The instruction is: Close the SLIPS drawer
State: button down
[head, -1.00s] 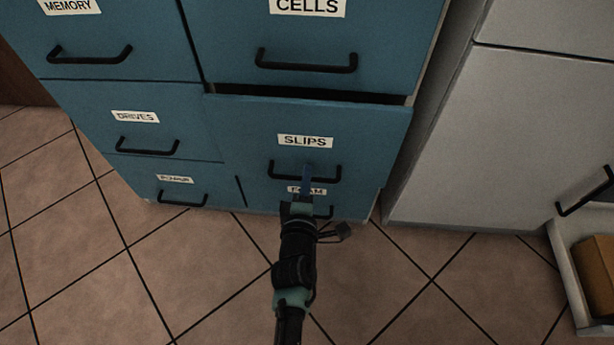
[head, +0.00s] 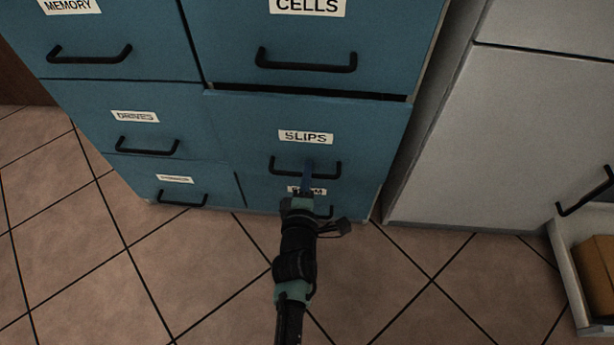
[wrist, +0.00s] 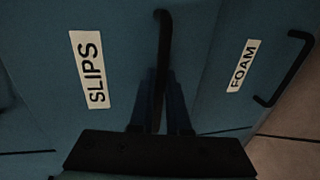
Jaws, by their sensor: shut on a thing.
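The SLIPS drawer (head: 350,120) is a blue front with a white label and a black bar handle (head: 325,172). It stands only slightly proud of the cabinet, with a thin dark gap along its top edge. My gripper (head: 307,180) reaches up from below to the middle of that handle. In the wrist view the fingers (wrist: 160,105) are shut on the SLIPS handle (wrist: 163,50), one on each side of the bar. The SLIPS label (wrist: 90,70) is left of the handle there.
The CELLS drawer (head: 370,40) is above and the FOAM drawer (wrist: 215,95) below, its handle (wrist: 290,75) near my gripper. DRIVES (head: 90,115) is at left. A light grey cabinet (head: 530,130) stands at right, with an open drawer (head: 566,270) holding a brown box (head: 597,265). The tiled floor (head: 150,270) is clear.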

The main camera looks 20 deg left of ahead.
jog(key=shift+w+a+r, duration=0.1)
jog(key=shift+w+a, duration=0.15)
jog(key=shift+w, duration=0.55)
jog(key=shift+w+a, duration=0.2)
jog(key=shift+w, duration=0.55)
jog(key=c, duration=0.9)
grip_release()
jog(key=p+v, duration=0.3)
jog(key=v, duration=1)
jog(key=shift+p, duration=0.35)
jog(key=shift+w, duration=0.1)
